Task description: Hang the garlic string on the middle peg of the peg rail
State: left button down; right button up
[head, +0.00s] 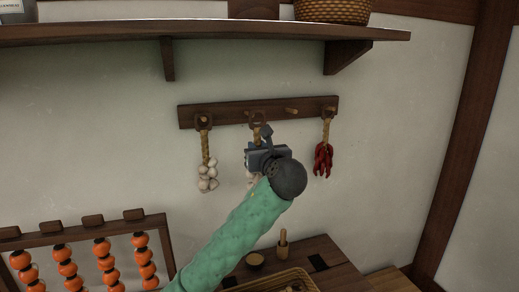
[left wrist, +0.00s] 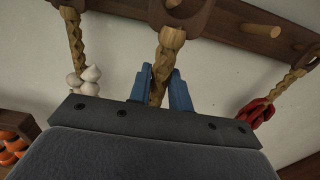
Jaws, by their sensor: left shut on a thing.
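The dark peg rail (head: 272,107) is on the wall under the shelf. The garlic string (head: 257,133) hangs upright at its middle part, bulbs mostly hidden behind my gripper. Its brown loop (left wrist: 168,14) is at a peg and seems to be around it, but I cannot tell for sure. My left gripper (head: 263,146) is shut on the braided stem (left wrist: 158,75), with blue fingers (left wrist: 163,90) on both sides. My right gripper is in neither view.
Another garlic string (head: 206,160) hangs left on the rail, and a red chilli string (head: 324,158) hangs right. A bare peg (head: 291,110) lies between the middle string and the chillies. The shelf (head: 200,33) is above. A persimmon rack (head: 85,250) stands lower left.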

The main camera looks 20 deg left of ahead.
pick_arm(q)
jog(key=f+x, duration=0.1)
jog(key=x, duration=0.6)
jog(key=shift+w+a, duration=0.2)
jog(key=shift+w, duration=0.05)
dwell(0.8)
dwell(0.6)
jog(key=c, duration=1.2)
grip_release()
jog(key=shift+f, duration=0.1)
